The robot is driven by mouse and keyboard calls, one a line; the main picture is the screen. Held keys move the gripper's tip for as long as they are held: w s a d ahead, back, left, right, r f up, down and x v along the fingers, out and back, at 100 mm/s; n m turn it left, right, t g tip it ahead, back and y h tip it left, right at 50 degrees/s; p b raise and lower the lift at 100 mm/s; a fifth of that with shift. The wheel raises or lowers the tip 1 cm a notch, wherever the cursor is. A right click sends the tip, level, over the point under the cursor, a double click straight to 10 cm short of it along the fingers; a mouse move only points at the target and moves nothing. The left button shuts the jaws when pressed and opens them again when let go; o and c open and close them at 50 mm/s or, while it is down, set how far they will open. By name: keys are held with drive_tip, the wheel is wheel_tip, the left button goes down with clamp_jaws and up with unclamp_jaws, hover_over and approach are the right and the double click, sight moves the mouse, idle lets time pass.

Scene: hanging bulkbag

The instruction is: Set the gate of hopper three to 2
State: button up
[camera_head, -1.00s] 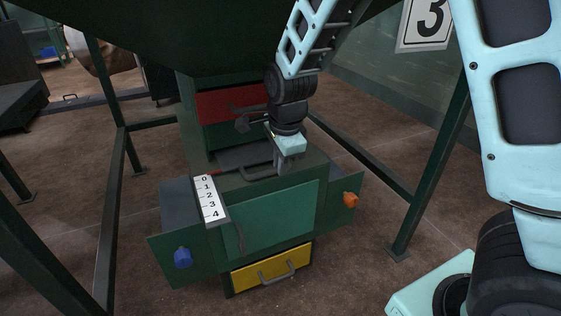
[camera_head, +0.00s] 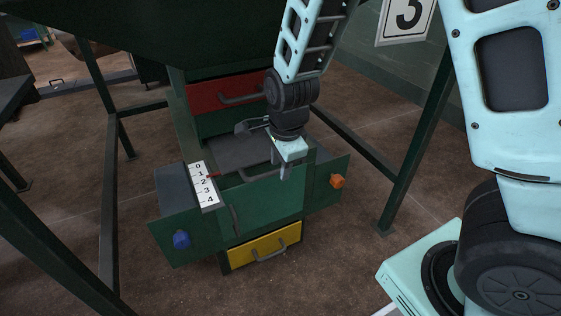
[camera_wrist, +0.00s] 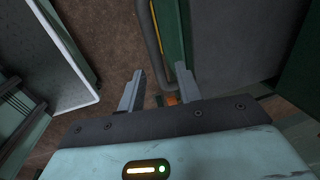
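The hopper's gate is a grey slab (camera_head: 235,152) in the green housing below the hopper, with a dark bar handle (camera_head: 252,177) at its near edge. A small red pointer (camera_head: 213,175) is at about the 1, partly hard to make out. The number 3 sign (camera_head: 407,20) is at the upper right. My gripper (camera_head: 284,168) points down at the handle's right end. In the wrist view its fingers (camera_wrist: 159,80) are apart, and the handle (camera_wrist: 152,40) shows between the tips; contact is unclear.
Green frame legs (camera_head: 424,150) stand at both sides. Brown floor is open in front.

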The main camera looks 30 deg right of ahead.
drive_tip(key=s+r+p, duration=0.3)
drive_tip(key=r+p, duration=0.7)
drive_tip(key=r, duration=0.7)
drive_tip(key=shift+s, duration=0.2)
drive_tip(key=s+a+r+n+g, duration=0.1)
drive_tip(key=s+a+n, duration=0.3)
drive_tip(key=s+n, duration=0.7)
drive_tip(key=s+a+r+n+g, duration=0.15)
drive_tip(key=s+a+n, duration=0.5)
drive_tip(key=n, duration=0.85)
wheel_tip(320, 180, up, 28)
drive_tip(key=s+d+p, duration=0.1)
drive_tip(key=p, duration=2.7)
drive_tip(key=shift+s+d+y, duration=0.15)
drive_tip(key=shift+d+y, duration=0.1)
drive_tip(key=shift+y, duration=0.05)
drive_tip(key=shift+r, duration=0.1)
